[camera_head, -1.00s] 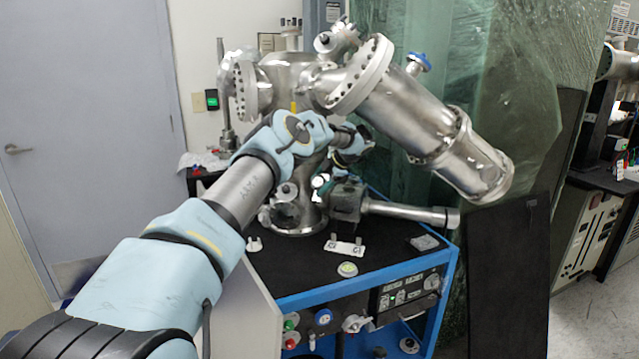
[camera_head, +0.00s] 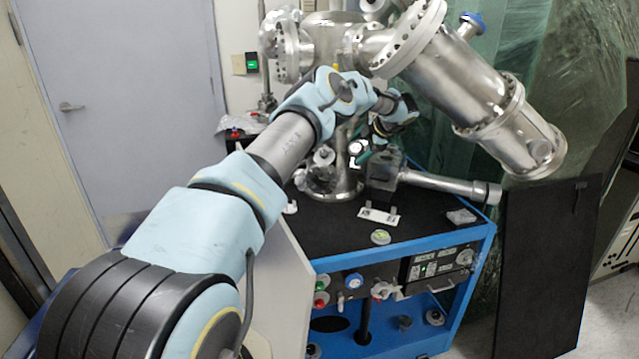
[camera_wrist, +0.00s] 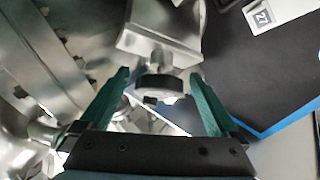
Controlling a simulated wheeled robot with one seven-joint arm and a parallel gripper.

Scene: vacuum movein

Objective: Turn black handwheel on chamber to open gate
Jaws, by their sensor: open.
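The black handwheel (camera_wrist: 160,84) shows in the wrist view as a dark disc on a short stem below a silver block. It lies between the two green fingertips of my gripper (camera_wrist: 156,80), with a visible gap on each side. My gripper is open and holds nothing. In the head view my gripper (camera_head: 362,156) is beside the lower part of the steel chamber (camera_head: 333,40), close to a dark valve block (camera_head: 382,172). The handwheel cannot be made out clearly there, and my arm hides part of the chamber.
The chamber stands on a black-topped blue cart (camera_head: 440,237) with knobs on its front. A thick steel cylinder (camera_head: 470,90) slants out to the right, and a thinner tube (camera_head: 440,183) sticks out below it. A black panel (camera_head: 550,265) leans at the right.

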